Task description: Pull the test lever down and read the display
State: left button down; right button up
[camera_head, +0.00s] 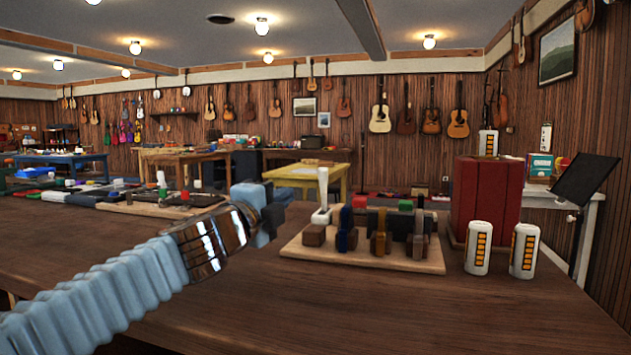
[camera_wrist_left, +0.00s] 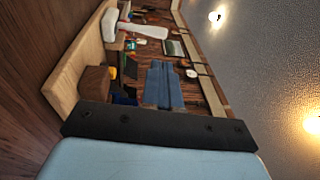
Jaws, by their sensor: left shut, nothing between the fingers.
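A white lever (camera_head: 321,196) stands upright at the left back of a wooden board (camera_head: 300,249) in the head view. It also shows in the left wrist view (camera_wrist_left: 148,31), sideways because that view is turned. My left gripper (camera_head: 280,197) is to the left of the lever, apart from it. Its blue fingers (camera_wrist_left: 163,72) are together, with nothing between them. A dark tilted panel (camera_head: 587,178) stands at the far right; no reading shows on it, and I cannot tell if it is the display. My right gripper is not in view.
The board also holds a brown block (camera_head: 314,236) and several upright coloured pieces beside the lever. White cans with orange marks (camera_head: 478,248) and a dark red box (camera_head: 484,197) stand to the right. The front of the brown table (camera_head: 330,310) is clear.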

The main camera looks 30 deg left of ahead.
aim_at(321, 175)
pick_arm(q)
jog(key=w, duration=0.4)
jog(key=w+r, duration=0.1)
jog(key=w, duration=0.4)
jog(key=w+a+p, duration=0.1)
jog(key=w, duration=0.3)
jog(key=shift+w+r, duration=0.15)
jog(key=shift+r, duration=0.15)
